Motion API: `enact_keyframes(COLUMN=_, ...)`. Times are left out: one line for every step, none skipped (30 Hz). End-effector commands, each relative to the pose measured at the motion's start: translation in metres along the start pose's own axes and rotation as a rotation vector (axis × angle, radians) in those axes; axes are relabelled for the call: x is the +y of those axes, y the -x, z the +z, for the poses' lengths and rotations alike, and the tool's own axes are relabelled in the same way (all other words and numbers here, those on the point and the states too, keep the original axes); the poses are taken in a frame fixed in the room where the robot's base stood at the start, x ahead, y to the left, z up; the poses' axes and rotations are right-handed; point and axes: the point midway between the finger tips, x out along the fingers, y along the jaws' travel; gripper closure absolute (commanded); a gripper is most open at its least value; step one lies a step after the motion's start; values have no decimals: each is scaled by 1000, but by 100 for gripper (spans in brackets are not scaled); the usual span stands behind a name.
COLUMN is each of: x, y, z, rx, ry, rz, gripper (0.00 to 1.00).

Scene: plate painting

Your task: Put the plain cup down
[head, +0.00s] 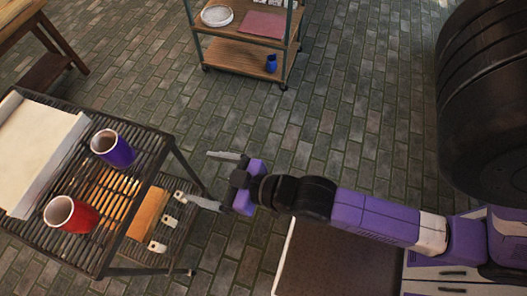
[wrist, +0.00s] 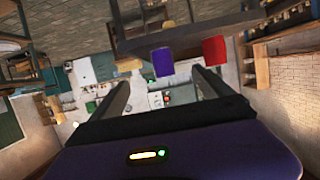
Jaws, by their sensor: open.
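A purple-blue cup (head: 117,151) stands upright on a dark slatted table (head: 158,141). A red cup (head: 76,216) stands upright on the same table, nearer. Both look plain, so I cannot tell which is the plain cup. My gripper (head: 211,180) is open and empty, with its fingers spread, off the right side of the table and apart from both cups. In the wrist view, the blue cup (wrist: 163,62) and the red cup (wrist: 214,50) show beyond the open fingers.
A white tray or board (head: 35,152) lies on the table's left. A wooden board (head: 148,213) and several small white items are at its right, on what looks like a lower shelf. A cart (head: 231,56) behind holds a white plate (head: 217,15) and a small blue vessel (head: 271,63). Brick floor between is clear.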

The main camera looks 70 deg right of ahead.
Motion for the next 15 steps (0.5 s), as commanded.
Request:
enact_keyframes(x=0, y=23, z=7, rx=-4, ry=0, rz=0, gripper=10)
enact_keyframes(x=0, y=35, z=8, rx=-1, ry=1, rz=0, gripper=10)
enact_keyframes(x=1, y=51, z=8, rx=7, ry=1, rz=1, gripper=10)
enact_keyframes(x=1, y=63, z=9, rx=10, ry=1, rz=1, gripper=10)
enact_keyframes(x=1, y=74, z=8, rx=14, ry=2, rz=1, gripper=10)
enact_keyframes(x=1, y=89, z=7, rx=20, ry=2, rz=0, gripper=10)
enact_keyframes(x=2, y=100, z=6, rx=24, ry=3, rz=0, gripper=10)
enact_keyframes(x=2, y=110, z=4, rx=28, ry=3, rz=0, gripper=10)
enact_keyframes(x=2, y=122, z=1, rx=33, ry=4, rz=0, gripper=10)
enact_keyframes(x=2, y=130, z=-1, rx=38, ry=5, rz=0, gripper=10)
enact_keyframes(x=2, y=138, z=-3, rx=41, ry=5, rz=-1, gripper=10)
enact_keyframes(x=2, y=147, z=-6, rx=45, ry=6, rz=-1, gripper=10)
enact_keyframes(x=2, y=153, z=-8, rx=48, ry=6, rz=-1, gripper=10)
enact_keyframes(x=2, y=157, z=-10, rx=51, ry=6, rz=-2, gripper=10)
enact_keyframes(x=2, y=162, z=-13, rx=55, ry=7, rz=-2, gripper=10)
